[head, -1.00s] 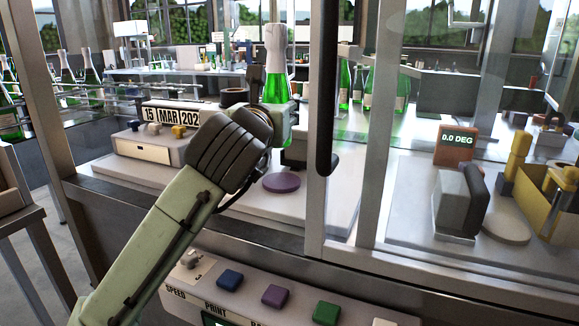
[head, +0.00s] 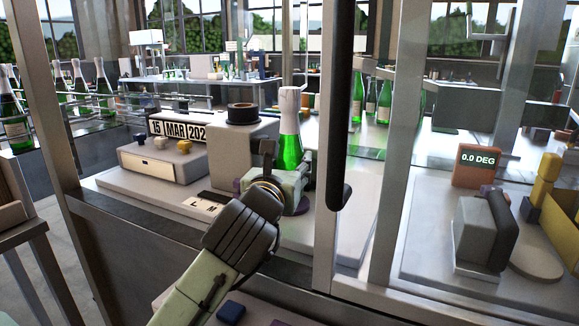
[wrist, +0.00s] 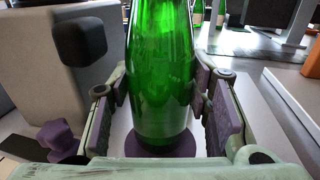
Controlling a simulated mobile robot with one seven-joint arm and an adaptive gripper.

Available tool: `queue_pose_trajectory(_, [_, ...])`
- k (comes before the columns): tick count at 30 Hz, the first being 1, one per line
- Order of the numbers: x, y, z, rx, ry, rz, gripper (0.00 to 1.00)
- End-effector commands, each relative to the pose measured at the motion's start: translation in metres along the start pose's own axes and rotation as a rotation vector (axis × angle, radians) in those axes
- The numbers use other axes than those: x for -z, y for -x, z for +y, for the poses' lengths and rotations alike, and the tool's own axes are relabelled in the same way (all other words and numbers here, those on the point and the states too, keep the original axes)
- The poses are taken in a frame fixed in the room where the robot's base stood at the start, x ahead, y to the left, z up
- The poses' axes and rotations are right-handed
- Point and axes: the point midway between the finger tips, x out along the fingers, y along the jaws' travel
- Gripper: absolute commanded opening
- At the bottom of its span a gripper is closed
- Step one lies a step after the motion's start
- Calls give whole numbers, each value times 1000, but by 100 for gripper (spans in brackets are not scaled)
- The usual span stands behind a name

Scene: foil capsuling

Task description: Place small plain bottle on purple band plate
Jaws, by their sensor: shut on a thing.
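The small plain bottle (head: 290,132) is green glass with a white top and no label. It stands upright in my gripper (head: 284,182). In the wrist view the bottle (wrist: 160,50) is between the two purple-padded fingers of my gripper (wrist: 160,95), which are shut on its lower body. The round purple plate (wrist: 160,149) shows directly below the bottle's base in the wrist view. Whether the base touches the plate or hovers just above it, I cannot tell. In the head view my gripper and wrist hide most of the plate.
A grey machine block (head: 240,142) with a dark round top stands just left of the bottle. A date box (head: 178,130) is farther left. A dark vertical handle (head: 341,197) and the frame post are close on the right. An angle display (head: 477,166) stands far right.

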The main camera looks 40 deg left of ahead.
Motion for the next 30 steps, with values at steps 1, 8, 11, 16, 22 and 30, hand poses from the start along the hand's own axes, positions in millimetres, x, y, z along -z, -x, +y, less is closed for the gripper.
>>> queue_pose_trajectory(1, [2, 1, 0, 2, 0, -4, 0])
queue_pose_trajectory(8, [4, 1, -1, 2, -1, -5, 0])
queue_pose_trajectory(11, [6, 0, -1, 2, -1, -4, 0])
queue_pose_trajectory(16, [8, 0, -1, 2, 0, -1, 49])
queue_pose_trajectory(22, [8, 0, -1, 2, 0, -1, 62])
queue_pose_trajectory(30, [8, 0, -1, 1, 0, -1, 65])
